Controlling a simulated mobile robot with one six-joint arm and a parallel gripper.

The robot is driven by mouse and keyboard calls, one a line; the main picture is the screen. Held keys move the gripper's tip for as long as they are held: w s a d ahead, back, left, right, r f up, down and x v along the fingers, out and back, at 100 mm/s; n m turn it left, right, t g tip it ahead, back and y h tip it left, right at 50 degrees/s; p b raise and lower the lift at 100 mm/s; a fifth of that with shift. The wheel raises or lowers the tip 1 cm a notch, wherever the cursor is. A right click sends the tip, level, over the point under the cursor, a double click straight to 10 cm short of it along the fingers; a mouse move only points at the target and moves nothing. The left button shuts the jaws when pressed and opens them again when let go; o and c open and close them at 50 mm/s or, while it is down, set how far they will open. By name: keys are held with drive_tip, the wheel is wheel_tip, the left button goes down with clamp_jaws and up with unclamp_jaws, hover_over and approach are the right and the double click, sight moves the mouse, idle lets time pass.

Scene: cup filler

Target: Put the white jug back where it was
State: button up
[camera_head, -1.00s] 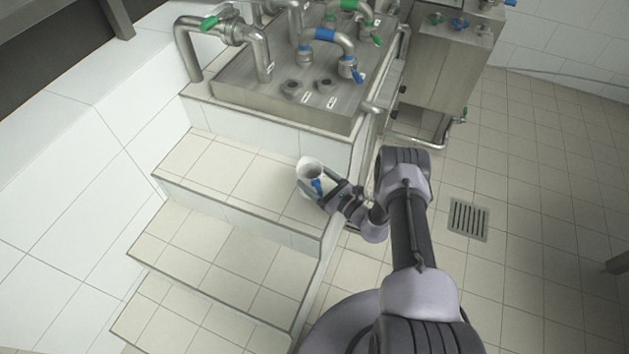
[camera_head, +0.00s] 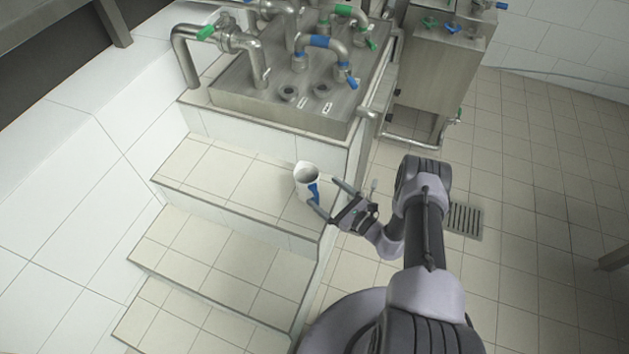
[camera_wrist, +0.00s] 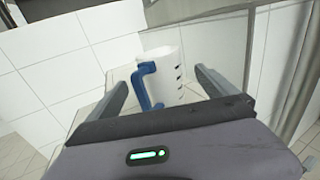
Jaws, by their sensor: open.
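The white jug (camera_head: 303,181) with a blue handle stands upright on the top tiled step (camera_head: 215,172), near its right end. My gripper (camera_head: 332,200) is open, just to the right of the jug, with its fingers pointing toward the handle side. In the wrist view the jug (camera_wrist: 160,72) is ahead, with its blue handle (camera_wrist: 146,86) facing me. The gripper's fingers (camera_wrist: 155,88) are spread wide on both sides, with gaps to the jug. Nothing is held.
Behind the step is a raised steel block (camera_head: 290,95) with pipes and blue and green valves. A steel cabinet (camera_head: 440,75) stands to its right. Lower steps (camera_head: 215,255) descend toward the front. The floor at right is open, with a drain grate (camera_head: 465,220).

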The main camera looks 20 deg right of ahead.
drive_tip(key=v, duration=0.5)
drive_tip(key=w+a+r+n+g+y, duration=0.2)
drive_tip(key=r+n, duration=0.1)
drive_tip(key=r, duration=0.3)
drive_tip(key=w+a+r+n+g+y, duration=0.1)
drive_tip(key=a+r+n+g+y, duration=0.15)
drive_tip(key=r, duration=0.35)
drive_tip(key=s+a+r+n+g, duration=0.2)
drive_tip(key=a+r+n+g, duration=0.15)
drive_tip(key=r, duration=0.35)
drive_tip(key=s+a+r+n+g+h, duration=0.1)
drive_tip(key=s+a+r+n+g, duration=0.25)
drive_tip(key=r, duration=0.35)
drive_tip(key=s+a+r+n+g, duration=0.1)
drive_tip(key=a+r+n+g, duration=0.1)
drive_tip(key=r+n, duration=0.3)
drive_tip(key=s+d+r+n+t+h, duration=0.1)
drive_tip(key=s+r+n+t+h, duration=0.1)
drive_tip(key=s+r+n+h, duration=0.2)
drive_tip(key=s+d+r+n+t+h, duration=0.1)
drive_tip(key=s+r+n+h, duration=0.3)
drive_tip(key=s+r, duration=0.6)
drive_tip(key=s+t+h+p, duration=0.1)
drive_tip(key=s+h, duration=0.1)
drive_tip(key=s, duration=0.3)
drive_tip(key=shift+s+h, duration=0.3)
drive_tip(key=shift+h, duration=0.05)
drive_tip(key=shift+d+r, duration=0.1)
